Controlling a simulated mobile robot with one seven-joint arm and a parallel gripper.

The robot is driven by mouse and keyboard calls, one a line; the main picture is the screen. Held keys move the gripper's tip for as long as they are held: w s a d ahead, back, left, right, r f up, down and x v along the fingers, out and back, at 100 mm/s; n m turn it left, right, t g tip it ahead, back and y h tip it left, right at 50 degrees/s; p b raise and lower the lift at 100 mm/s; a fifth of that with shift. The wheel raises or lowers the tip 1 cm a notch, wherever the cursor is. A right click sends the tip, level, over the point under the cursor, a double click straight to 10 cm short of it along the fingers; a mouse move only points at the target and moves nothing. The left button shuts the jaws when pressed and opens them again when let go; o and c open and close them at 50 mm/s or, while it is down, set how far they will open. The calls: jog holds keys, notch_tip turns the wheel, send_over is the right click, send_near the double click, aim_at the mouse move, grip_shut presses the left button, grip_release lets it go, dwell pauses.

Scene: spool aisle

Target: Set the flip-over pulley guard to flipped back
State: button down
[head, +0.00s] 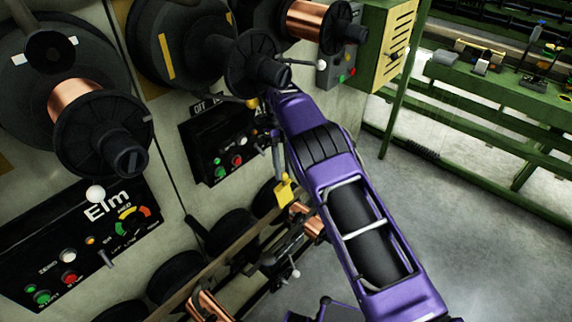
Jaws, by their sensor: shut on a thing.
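My purple arm reaches up from the lower right to the machine front. My gripper (264,128) is at its far end, small and dark beside the black switch panel, and partly hidden by the arm. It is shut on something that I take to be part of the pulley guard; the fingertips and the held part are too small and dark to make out. I cannot see which way the guard is turned. A small yellow piece (284,191) hangs just below the gripper; I cannot tell whether it belongs to the guard.
A black switch panel (217,147) with buttons is just left of the gripper. Large spools (100,137) stick out at the upper left, above an Elm control panel (85,245). A rail with copper spools (205,305) runs below. A green bench (500,90) stands right; grey floor is clear.

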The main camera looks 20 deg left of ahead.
dwell(0.3)
jog(key=c, duration=0.6)
grip_release()
jog(key=shift+a+f, duration=0.1)
jog(key=shift+w+d, duration=0.1)
jog(key=shift+d, duration=0.1)
